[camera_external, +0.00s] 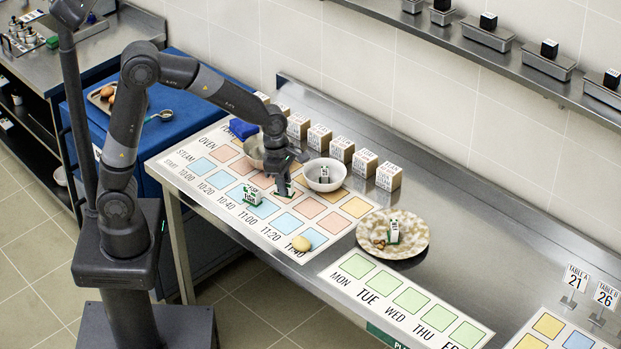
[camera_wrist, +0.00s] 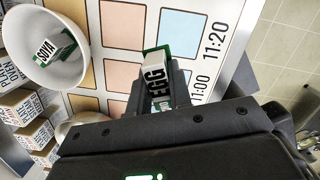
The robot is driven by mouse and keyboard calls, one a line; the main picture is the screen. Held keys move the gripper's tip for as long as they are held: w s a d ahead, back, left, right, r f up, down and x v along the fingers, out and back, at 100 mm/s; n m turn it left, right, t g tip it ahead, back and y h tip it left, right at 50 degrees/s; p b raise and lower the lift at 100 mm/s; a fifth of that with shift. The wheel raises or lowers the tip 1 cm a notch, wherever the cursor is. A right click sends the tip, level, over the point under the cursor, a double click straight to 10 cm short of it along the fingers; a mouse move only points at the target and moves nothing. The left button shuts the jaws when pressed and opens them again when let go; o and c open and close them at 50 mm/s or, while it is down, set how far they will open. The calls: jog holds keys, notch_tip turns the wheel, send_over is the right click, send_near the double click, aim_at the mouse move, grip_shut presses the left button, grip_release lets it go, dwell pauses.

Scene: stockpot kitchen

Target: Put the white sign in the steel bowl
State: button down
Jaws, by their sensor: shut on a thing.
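My gripper (camera_external: 286,180) is shut on a small white sign with a green base, lettered EGG (camera_wrist: 156,76). In the external view the sign is mostly hidden by the fingers, low over the coloured chart. The steel bowl (camera_external: 247,147) stands behind my gripper, to its left, partly hidden by my arm. A bowl rim at the lower left of the wrist view seems to be it, mostly covered by my gripper body. I cannot tell whether the held sign touches the chart.
A white bowl (camera_external: 312,181) holding a SOYA sign (camera_wrist: 54,49) stands right of my gripper. Another green-and-white sign (camera_external: 252,195) stands on the chart. A round plate (camera_external: 412,248) holds a sign and food. Several lettered blocks (camera_external: 341,149) line the back. A potato-like item (camera_external: 301,243) lies in front.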

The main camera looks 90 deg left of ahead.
aim_at(253, 147)
jog(key=s+d+r, duration=0.2)
jog(key=d+r, duration=0.1)
jog(key=d, duration=0.2)
jog(key=s+a+r, duration=0.1)
jog(key=s+a, duration=0.2)
jog(key=a, duration=1.5)
jog(key=a+f, duration=0.2)
jog(key=a, duration=0.1)
jog(key=a+f, duration=0.2)
jog(key=a, duration=0.2)
jog(key=a+f, duration=0.2)
jog(key=a, duration=0.1)
jog(key=shift+s+a+f, duration=0.2)
jog(key=shift+a+f, duration=0.05)
jog(key=shift+a, duration=0.15)
jog(key=shift+a+f, duration=0.25)
jog(key=shift+f, duration=1.9)
jog(key=c, duration=1.8)
grip_release()
jog(key=shift+f, duration=0.15)
jog(key=o, duration=0.5)
